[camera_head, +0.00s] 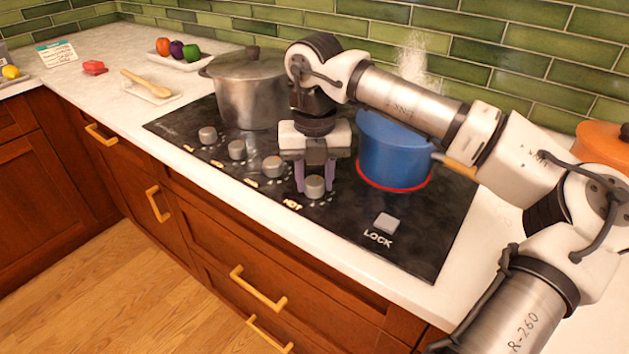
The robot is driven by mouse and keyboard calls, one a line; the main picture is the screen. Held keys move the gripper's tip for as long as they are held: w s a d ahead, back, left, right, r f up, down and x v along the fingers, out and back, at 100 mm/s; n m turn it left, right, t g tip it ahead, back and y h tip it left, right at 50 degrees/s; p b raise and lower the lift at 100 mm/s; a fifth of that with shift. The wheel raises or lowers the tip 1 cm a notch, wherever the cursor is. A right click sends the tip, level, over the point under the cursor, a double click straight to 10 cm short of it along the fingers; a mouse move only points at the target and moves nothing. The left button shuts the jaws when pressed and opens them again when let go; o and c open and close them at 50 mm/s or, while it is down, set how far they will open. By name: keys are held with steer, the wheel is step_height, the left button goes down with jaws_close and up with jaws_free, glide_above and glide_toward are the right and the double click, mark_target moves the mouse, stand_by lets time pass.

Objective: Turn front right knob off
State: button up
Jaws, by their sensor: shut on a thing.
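A row of several round grey knobs runs along the front of the black cooktop (345,235). The knob nearest the right end, the front right knob (315,187), sits between the fingers of my gripper (315,190). My gripper points down and is shut on this knob. The lit word "HOT" shows just in front of it. A blue pot (395,158) stands behind and to the right of my gripper, on a burner with a glowing red ring (408,188). Steam rises above it. My arm hides part of the pot's top.
Other knobs (272,167) lie to the left of my gripper. A metal pot (250,92) stands at the back left. A square LOCK button (387,221) lies to the right. An orange pot (600,142) is at the far right. A spoon (147,84) rests on the left counter.

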mark_target(314, 181)
steer(key=shift+n, duration=0.6)
steer(key=o, duration=1)
steer(key=shift+r, duration=0.1)
step_height(314, 181, up, 14)
steer(key=shift+f+b, duration=0.15)
steer(key=shift+b, duration=0.2)
